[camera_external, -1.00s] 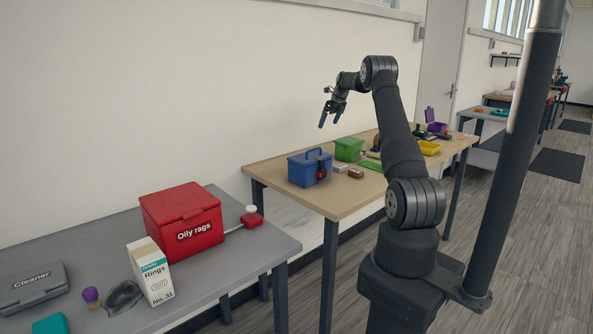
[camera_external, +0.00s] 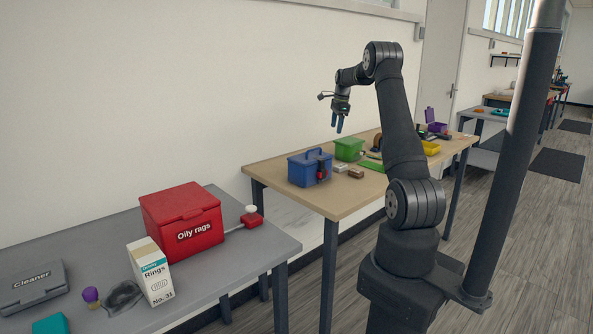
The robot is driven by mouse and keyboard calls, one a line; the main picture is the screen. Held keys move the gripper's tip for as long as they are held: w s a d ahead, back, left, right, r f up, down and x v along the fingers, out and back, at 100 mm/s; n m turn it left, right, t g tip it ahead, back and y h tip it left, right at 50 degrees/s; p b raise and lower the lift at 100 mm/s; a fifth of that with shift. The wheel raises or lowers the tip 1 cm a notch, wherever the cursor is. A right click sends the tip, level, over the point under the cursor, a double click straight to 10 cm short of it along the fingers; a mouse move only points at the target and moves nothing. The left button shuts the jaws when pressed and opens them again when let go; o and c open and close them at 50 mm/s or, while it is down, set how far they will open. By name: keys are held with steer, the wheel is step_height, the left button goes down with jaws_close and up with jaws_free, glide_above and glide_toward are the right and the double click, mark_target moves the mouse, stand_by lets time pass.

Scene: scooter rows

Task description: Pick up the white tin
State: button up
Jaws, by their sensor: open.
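My gripper (camera_external: 338,127) hangs in the air above the wooden table, fingers pointing down and apart, with nothing between them. It is above and a little left of the green box (camera_external: 348,149). A small pale, whitish item (camera_external: 340,168) lies on the table just right of the blue toolbox, below my gripper. It may be the white tin, but it is too small to tell. A small brown block (camera_external: 356,174) lies beside it. No other white tin can be made out on this table; my arm hides part of it.
The blue toolbox (camera_external: 309,168) stands at the table's left end. A yellow tray (camera_external: 430,148) and a purple box (camera_external: 437,127) stand farther right. The grey table (camera_external: 225,260) in front holds a red rags box (camera_external: 182,222) and a rings carton (camera_external: 150,271).

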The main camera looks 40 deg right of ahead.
steer(key=s+a+n+g, duration=0.1)
steer(key=s+a+n, duration=0.1)
steer(key=s+n, duration=0.3)
steer(key=n, duration=0.1)
glide_toward(341, 165)
steer(key=shift+g, duration=0.3)
steer(key=f, duration=0.9)
steer(key=shift+w, duration=0.4)
steer(key=c, duration=1.1)
